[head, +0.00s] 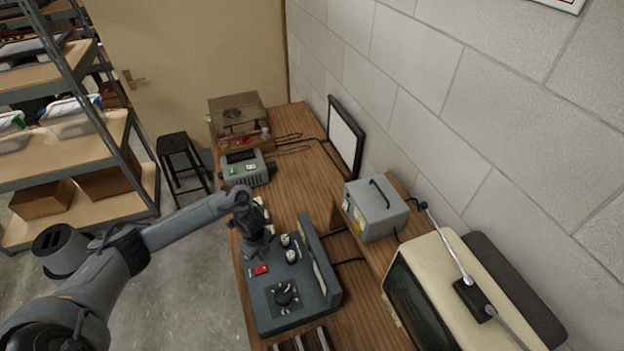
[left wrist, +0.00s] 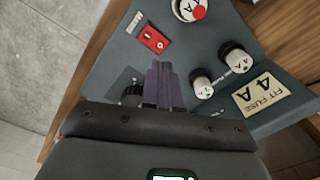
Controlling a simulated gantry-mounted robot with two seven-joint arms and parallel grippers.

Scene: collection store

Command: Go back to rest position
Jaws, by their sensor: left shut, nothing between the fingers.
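My left gripper (head: 260,245) is over the far left end of a grey control box (head: 262,310) on the wooden bench. In the left wrist view its two fingers (left wrist: 163,85) are together, with nothing between them. The box face has a red switch (head: 261,270), a black knob (head: 283,294) and white-topped round caps (head: 290,256). The wrist view shows the red switch (left wrist: 154,40) just beyond the fingertips and a label reading "FIT FUSE 4A" (left wrist: 262,95). I cannot tell whether the fingers touch the box. My right gripper is out of view.
The bench (head: 292,190) also carries a small grey device (head: 247,170), a clear-topped case (head: 237,120), a dark-framed panel (head: 344,140), a grey handled box (head: 376,210) and a cream monitor (head: 440,270). A black stool (head: 178,145) and shelving (head: 75,160) stand left. Floor between is clear.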

